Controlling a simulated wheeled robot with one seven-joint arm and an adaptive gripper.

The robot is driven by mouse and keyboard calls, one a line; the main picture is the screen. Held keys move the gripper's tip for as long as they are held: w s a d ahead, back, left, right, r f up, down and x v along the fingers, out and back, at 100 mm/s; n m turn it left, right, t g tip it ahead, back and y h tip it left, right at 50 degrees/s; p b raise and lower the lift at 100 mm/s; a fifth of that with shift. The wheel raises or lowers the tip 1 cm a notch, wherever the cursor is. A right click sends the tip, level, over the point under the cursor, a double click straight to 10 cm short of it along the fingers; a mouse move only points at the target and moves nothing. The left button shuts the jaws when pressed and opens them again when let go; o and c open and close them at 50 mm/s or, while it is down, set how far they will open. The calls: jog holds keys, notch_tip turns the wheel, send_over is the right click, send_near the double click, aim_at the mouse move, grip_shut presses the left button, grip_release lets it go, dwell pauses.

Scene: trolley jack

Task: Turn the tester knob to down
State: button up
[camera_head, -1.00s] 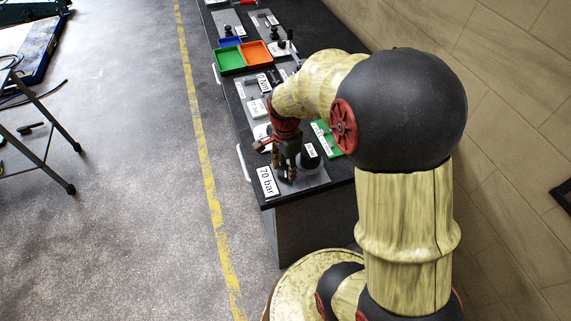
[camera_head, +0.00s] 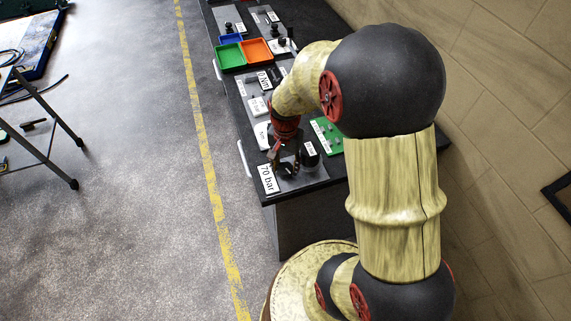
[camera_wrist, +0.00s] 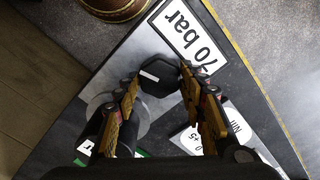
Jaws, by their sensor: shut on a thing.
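The tester knob (camera_wrist: 160,80) is black and angular with a white mark on its top, seen in the wrist view between my two fingers. My gripper (camera_wrist: 160,84) is shut on the knob from above, one finger on each side. In the head view my gripper (camera_head: 286,163) is low over the grey tester plate (camera_head: 313,183) at the near end of the bench. The "70 bar" label (camera_head: 268,179) lies beside it, and it also shows in the wrist view (camera_wrist: 186,32). The fingers partly hide the knob in the head view.
A dark cylinder (camera_head: 309,155) stands close to the right of my gripper. A green board (camera_head: 327,135) lies behind. Green (camera_head: 231,56) and orange (camera_head: 257,51) trays stand farther along the dark bench. The floor left of the bench is clear near the yellow line.

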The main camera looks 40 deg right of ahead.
dwell(0.4)
jog(key=o, duration=1)
jog(key=shift+o, duration=0.8)
